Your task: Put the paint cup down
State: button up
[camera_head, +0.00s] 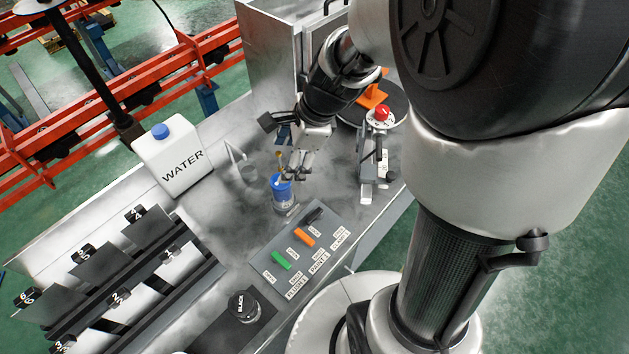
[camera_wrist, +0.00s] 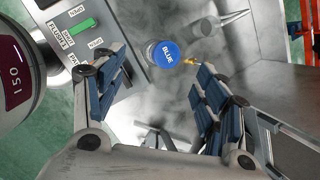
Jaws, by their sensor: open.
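The paint cup (camera_head: 283,188) has a blue top, labelled BLUE in the wrist view (camera_wrist: 167,54), and appears to stand upright on the grey worktop (camera_head: 325,190). A small brass-coloured part (camera_wrist: 191,61) shows right beside its lid. My gripper (camera_head: 294,166) is just behind the cup in the head view, its fingers pointing down towards it. In the wrist view my gripper (camera_wrist: 150,80) has its fingers spread wide, with nothing held between them. The cup lies beyond the fingertips there; whether any finger touches it I cannot tell.
A panel (camera_head: 265,261) with green, orange and black switches lies in front of the cup. A black-lidded cup (camera_head: 243,306) stands nearer the front. A white WATER canister (camera_head: 173,157) stands at left. A grey cylinder (camera_wrist: 205,29) stands behind the cup.

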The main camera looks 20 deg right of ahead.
jog(key=s+r+n+h, duration=0.1)
jog(key=s+r+n, duration=0.4)
jog(key=s+n, duration=0.4)
jog(key=s+a+r+n+t+h, duration=0.1)
jog(key=s+r+n+h, duration=0.1)
jog(key=s+r+n, duration=0.4)
jog(key=s+n, duration=0.3)
jog(key=n, duration=0.3)
jog(key=shift+s+a+t, duration=0.15)
jog(key=shift+s+t, duration=0.05)
jog(key=shift+t, duration=0.1)
jog(key=shift+r, duration=0.1)
jog(key=shift+f+b, duration=0.75)
jog(key=shift+c, duration=0.2)
